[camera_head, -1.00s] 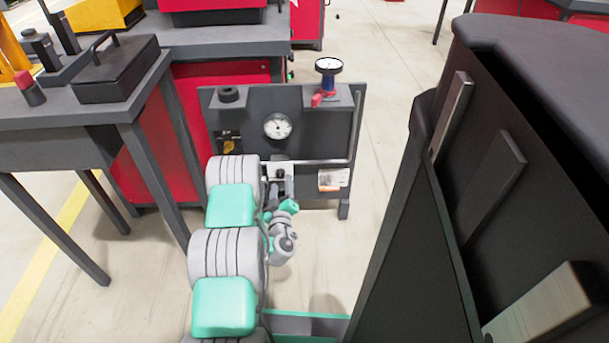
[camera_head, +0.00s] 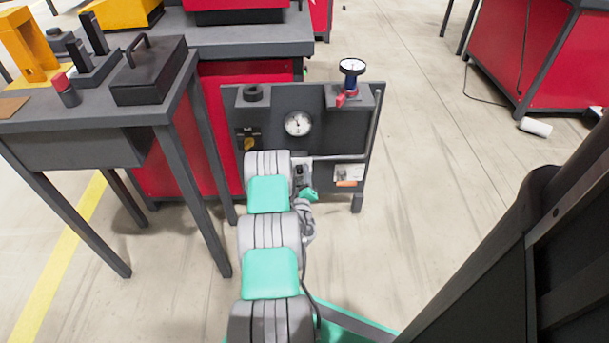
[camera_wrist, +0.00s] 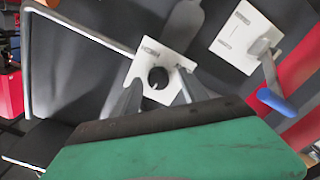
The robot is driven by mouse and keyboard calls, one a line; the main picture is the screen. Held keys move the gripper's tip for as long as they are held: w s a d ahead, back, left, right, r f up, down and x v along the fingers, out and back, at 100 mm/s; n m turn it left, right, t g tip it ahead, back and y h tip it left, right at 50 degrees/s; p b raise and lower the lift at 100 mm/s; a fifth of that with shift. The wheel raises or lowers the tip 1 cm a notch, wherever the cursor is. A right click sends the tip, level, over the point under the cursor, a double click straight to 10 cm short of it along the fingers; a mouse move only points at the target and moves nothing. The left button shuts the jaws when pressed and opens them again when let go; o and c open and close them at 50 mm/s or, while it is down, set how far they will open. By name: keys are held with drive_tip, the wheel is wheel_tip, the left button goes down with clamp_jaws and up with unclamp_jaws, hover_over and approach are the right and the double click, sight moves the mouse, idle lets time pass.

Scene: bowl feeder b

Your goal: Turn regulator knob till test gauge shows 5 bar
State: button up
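A dark upright panel (camera_head: 330,143) carries a round white-faced gauge (camera_head: 298,123) at its middle. A second gauge (camera_head: 352,66) faces up on a blue body at the panel's top right. Their readings are too small to tell. In the wrist view a round black knob (camera_wrist: 158,77) sits on a white plate (camera_wrist: 150,56). My gripper (camera_wrist: 160,84) points at this plate, its two fingers apart on either side of the knob, with white plate showing between. I cannot tell how far the fingertips are from the plate. In the head view my arm mostly hides the gripper.
A blue-handled lever (camera_wrist: 275,101) with a white plate (camera_wrist: 245,35) is right of the knob in the wrist view. A pale pipe (camera_wrist: 82,27) runs along the panel. A grey table (camera_head: 95,112) stands left; open floor lies right.

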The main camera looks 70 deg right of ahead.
drive_tip(key=shift+s, duration=0.15)
clamp_jaws()
drive_tip(key=shift+r+n+p, duration=0.15)
drive_tip(key=shift+n+p, duration=0.15)
drive_tip(key=shift+p, duration=0.2)
drive_tip(key=shift+f+n, duration=0.25)
drive_tip(key=shift+n, duration=0.75)
unclamp_jaws()
drive_tip(key=shift+r, duration=0.1)
